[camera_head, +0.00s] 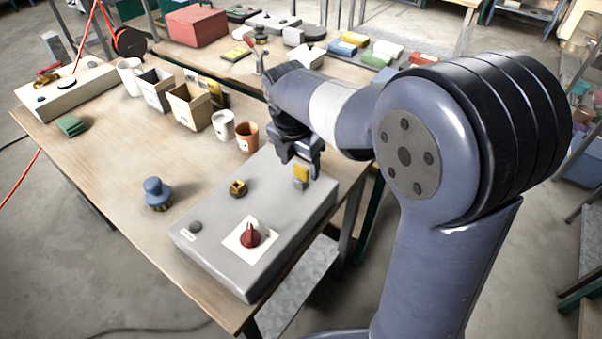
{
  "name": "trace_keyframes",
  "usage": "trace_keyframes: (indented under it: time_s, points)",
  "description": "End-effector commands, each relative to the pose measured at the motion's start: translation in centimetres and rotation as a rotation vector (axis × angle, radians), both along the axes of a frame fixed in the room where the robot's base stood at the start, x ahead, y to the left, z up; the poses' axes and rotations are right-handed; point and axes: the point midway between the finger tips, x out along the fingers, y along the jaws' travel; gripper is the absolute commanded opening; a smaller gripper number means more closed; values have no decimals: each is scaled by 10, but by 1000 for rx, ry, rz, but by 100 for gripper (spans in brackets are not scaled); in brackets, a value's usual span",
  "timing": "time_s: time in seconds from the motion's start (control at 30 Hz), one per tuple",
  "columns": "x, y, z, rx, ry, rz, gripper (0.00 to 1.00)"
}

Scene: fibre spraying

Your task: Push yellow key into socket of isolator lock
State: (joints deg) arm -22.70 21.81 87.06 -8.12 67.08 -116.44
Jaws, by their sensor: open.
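The yellow key (301,171) shows as a small yellow block over the right part of a grey control box (205,255). My gripper (301,168) points down at it with open fingers close around or just above it; I cannot tell whether they touch it. The key's lower end is too small to make out, so I cannot tell whether it sits in a socket. A brass-coloured fitting (237,187) with a dark centre stands on the box to the left of the key. I cannot tell which part is the isolator lock.
A red rotary knob (251,236) on a white plate and a dark button (195,226) are on the box. A blue-topped brush (158,193) stands left of it. Cups (247,137) and open boxes (187,107) line the table's back. The table's front left is clear.

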Motion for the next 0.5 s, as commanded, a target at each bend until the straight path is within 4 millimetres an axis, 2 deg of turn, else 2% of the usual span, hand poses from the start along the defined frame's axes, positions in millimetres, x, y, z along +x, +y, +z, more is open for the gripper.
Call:
trace_keyframes:
  time_s: [0.2,0.5]
  points:
    - [2,-5,-31,-2,3,0,64]
    - [3,-6,-37,-1,1,0,64]
